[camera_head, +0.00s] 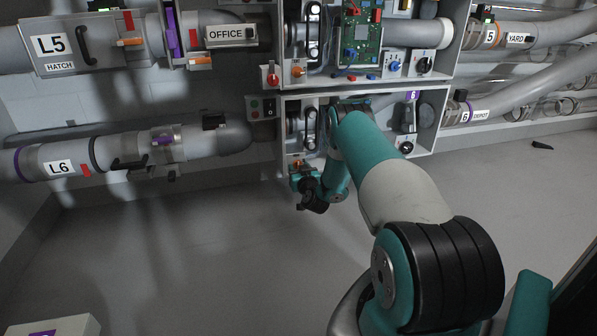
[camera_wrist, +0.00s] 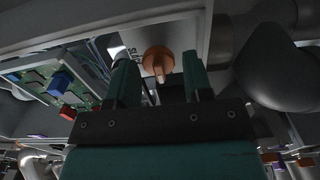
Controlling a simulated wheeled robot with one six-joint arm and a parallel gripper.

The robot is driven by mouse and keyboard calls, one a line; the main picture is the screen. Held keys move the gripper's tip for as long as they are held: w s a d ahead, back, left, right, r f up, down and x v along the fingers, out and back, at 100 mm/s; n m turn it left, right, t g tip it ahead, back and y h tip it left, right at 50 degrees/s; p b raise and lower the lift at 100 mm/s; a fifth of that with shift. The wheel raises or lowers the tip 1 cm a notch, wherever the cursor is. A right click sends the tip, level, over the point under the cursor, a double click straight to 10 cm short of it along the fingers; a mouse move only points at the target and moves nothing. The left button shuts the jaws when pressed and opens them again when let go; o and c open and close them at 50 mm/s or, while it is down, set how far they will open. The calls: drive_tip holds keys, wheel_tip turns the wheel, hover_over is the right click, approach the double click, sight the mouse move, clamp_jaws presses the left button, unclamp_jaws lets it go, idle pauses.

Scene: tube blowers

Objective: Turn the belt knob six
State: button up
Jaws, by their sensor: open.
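The belt knob six (camera_wrist: 158,62) is an orange round knob with a pale pointer or stem, in the wrist view. It sits on a light panel beside a partly hidden label. My gripper (camera_wrist: 157,72) is open, with one teal finger on each side of the knob as seen in that view. I cannot tell how deep the fingers reach or whether they touch it. In the head view my gripper (camera_head: 304,182) is at the lower left corner of the lower cabinet (camera_head: 428,150), marked 6. A bit of orange knob (camera_head: 298,163) shows just above it.
Pipe L6 (camera_head: 110,155) enters the lower cabinet from the left. The upper cabinet holds a green circuit board (camera_head: 361,40) and a similar orange knob (camera_head: 298,70). A black knob (camera_head: 406,147) is at the lower cabinet's right. The floor below is clear.

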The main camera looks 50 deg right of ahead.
drive_tip(key=shift+w+d+r, duration=0.1)
drive_tip(key=shift+w+d, duration=0.35)
drive_tip(key=shift+w, duration=0.05)
drive_tip(key=shift+c, duration=0.2)
drive_tip(key=c, duration=0.6)
drive_tip(key=shift+m, duration=0.3)
drive_tip(key=m+p, duration=0.4)
drive_tip(key=m, duration=1.3)
drive_tip(key=shift+a, duration=0.15)
drive_tip(key=shift+m, duration=0.3)
